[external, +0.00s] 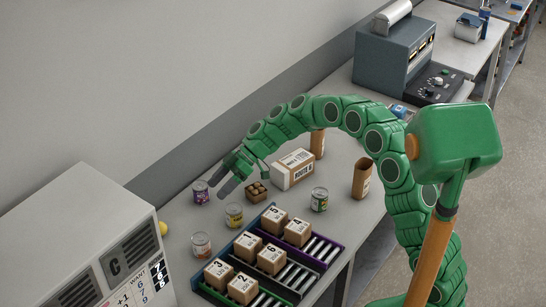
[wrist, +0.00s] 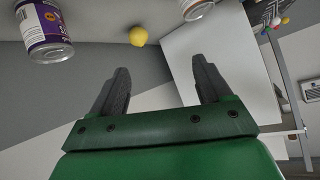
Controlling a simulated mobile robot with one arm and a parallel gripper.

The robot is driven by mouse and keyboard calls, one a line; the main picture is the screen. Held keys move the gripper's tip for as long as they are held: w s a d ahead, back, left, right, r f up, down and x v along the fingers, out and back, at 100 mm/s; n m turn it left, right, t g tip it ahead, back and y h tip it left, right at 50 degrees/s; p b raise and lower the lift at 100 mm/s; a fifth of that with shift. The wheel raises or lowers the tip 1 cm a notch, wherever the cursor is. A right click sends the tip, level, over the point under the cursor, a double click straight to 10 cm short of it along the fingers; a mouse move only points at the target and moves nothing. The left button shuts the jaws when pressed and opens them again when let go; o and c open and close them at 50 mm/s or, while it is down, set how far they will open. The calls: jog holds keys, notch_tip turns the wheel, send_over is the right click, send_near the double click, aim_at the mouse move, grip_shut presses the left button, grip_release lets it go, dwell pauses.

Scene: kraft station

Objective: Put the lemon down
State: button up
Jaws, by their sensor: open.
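The lemon (external: 163,228) is a small yellow shape on the grey table, partly hidden behind the white machine in the external view. In the wrist view the lemon (wrist: 138,36) rests on the table surface, beyond my gripper's fingertips and apart from them. My gripper (external: 226,178) is over the table's far left part, close to the purple-labelled can (external: 201,192). In the wrist view my gripper (wrist: 158,80) has its two dark fingers spread apart with nothing between them.
A yellow can (external: 234,215) and a white-labelled can (external: 201,244) stand near the lemon. Racks with numbered boxes (external: 246,246) fill the front. The white machine (external: 85,245) stands at the left.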

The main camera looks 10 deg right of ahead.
jog(key=s+d+r+m+t+h, duration=0.1)
jog(key=s+d+r+m+h, duration=0.2)
jog(key=d, duration=0.6)
jog(key=s+d+r+m, duration=0.2)
jog(key=s+d, duration=0.3)
jog(key=d, duration=0.4)
jog(key=s+d+r+m+t+h, duration=0.1)
jog(key=s+d+r+m+h, duration=0.15)
jog(key=d, duration=0.75)
jog(key=s+d+f+m+h, duration=0.1)
jog(key=s+d+m+h, duration=0.1)
jog(key=s+d+m, duration=0.4)
jog(key=s+d+f+m+t+h, duration=0.1)
jog(key=s+d+m, duration=0.5)
jog(key=s+d, duration=0.9)
jog(key=d+h, duration=0.1)
jog(key=d, duration=0.4)
jog(key=shift+d+f+h, duration=0.15)
jog(key=shift+d+h, duration=0.15)
jog(key=shift+h, duration=0.05)
